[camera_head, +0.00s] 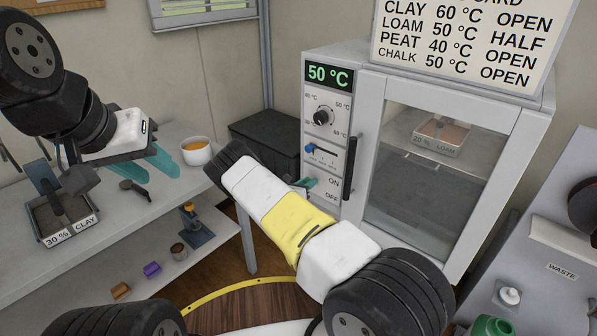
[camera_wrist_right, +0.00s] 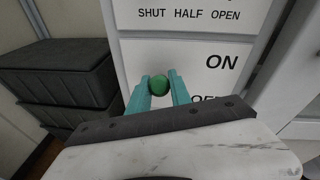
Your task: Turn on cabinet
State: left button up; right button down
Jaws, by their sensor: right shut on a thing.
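The cabinet (camera_head: 349,210) is a white oven-like box with a glass door. Its display (camera_head: 330,75) is lit green and reads 50 °C. Below are a round dial (camera_head: 323,115), a blue slider (camera_head: 310,148) and ON and OFF labels. My right gripper (camera_wrist_right: 159,88) is shut on a round green switch knob (camera_wrist_right: 158,86), left of the ON label (camera_wrist_right: 221,62). In the head view, my right gripper (camera_head: 303,184) covers the knob. My left gripper (camera_head: 148,165) is open, with its teal fingers apart above the left bench.
A tray labelled 20 % LOAM (camera_head: 436,147) sits inside behind the closed door. A clay tray (camera_head: 70,232), a white bowl (camera_head: 197,154) and a dark-handled tool (camera_head: 134,189) are on the bench. Dark stacked boxes (camera_head: 265,138) stand left of the cabinet; a waste unit (camera_head: 548,262) stands right.

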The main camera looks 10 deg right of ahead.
jog(key=c, duration=1.2)
grip_release()
jog(key=v, duration=0.7)
jog(key=shift+s+a+r, duration=0.15)
jog(key=shift+s+a, duration=0.05)
jog(key=shift+a, duration=0.05)
